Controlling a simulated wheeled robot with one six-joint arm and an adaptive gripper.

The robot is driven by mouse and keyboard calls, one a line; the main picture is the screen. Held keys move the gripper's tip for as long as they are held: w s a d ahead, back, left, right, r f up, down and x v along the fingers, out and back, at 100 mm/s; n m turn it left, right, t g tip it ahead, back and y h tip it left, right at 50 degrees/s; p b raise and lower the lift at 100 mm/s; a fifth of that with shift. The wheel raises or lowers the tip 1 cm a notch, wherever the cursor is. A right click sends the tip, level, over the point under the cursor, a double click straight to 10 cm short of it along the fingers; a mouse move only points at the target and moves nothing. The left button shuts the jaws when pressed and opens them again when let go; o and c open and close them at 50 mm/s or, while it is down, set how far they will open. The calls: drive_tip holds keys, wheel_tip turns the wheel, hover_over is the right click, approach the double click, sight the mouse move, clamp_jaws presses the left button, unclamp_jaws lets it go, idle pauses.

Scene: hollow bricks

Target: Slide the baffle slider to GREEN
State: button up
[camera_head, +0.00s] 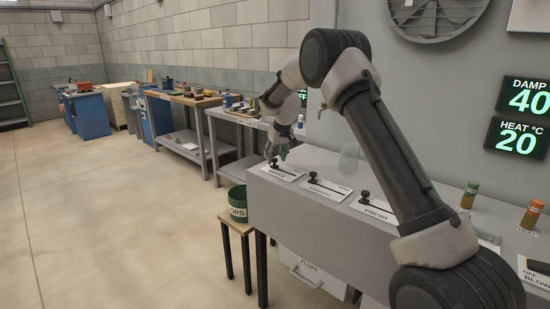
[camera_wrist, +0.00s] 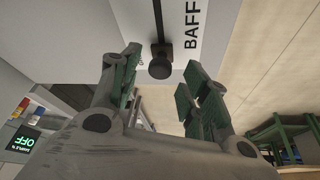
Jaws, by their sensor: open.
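The baffle slider is a black knob (camera_wrist: 160,66) on a dark slot, beside a white label (camera_wrist: 192,35) reading "BAFF", the rest cut off. My gripper (camera_wrist: 163,84) is open, with the knob between its green-padded fingertips in the wrist view. Gaps show on both sides of the knob, so I see no grip on it. In the head view my gripper (camera_head: 276,152) is at the far left end of the grey console (camera_head: 300,212), over the first slider plate (camera_head: 283,173). The knob there is partly hidden by the fingers. I cannot make out a GREEN mark.
Another slider knob (camera_head: 313,175) and the FRESH slider (camera_head: 365,196) stand nearer on the console. A green tub (camera_head: 238,205) sits on a stool left of it. Orange-and-green bottles (camera_head: 468,196) stand at right. Displays (camera_head: 516,137) read DAMP 40 and HEAT 20. The floor at left is clear.

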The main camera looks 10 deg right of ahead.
drive_tip(key=v, duration=1.1)
drive_tip(key=shift+f, duration=0.1)
drive_tip(key=s+d+f+g, duration=0.2)
drive_tip(key=s+f, duration=0.3)
drive_tip(key=s, duration=0.3)
drive_tip(key=s+d+r+m, duration=0.1)
drive_tip(key=s+d+r, duration=0.2)
drive_tip(key=s, duration=1.1)
drive_tip(key=s+d+r+t, duration=0.1)
drive_tip(key=s+d+r, duration=0.3)
drive_tip(key=s, duration=1.1)
drive_tip(key=s+d+r+m+t+h, duration=0.1)
drive_tip(key=s+d+r, duration=0.3)
drive_tip(key=s, duration=1)
drive_tip(key=shift+s+d+r+m, duration=0.25)
drive_tip(key=shift+r+m, duration=0.05)
drive_tip(key=shift+r, duration=0.2)
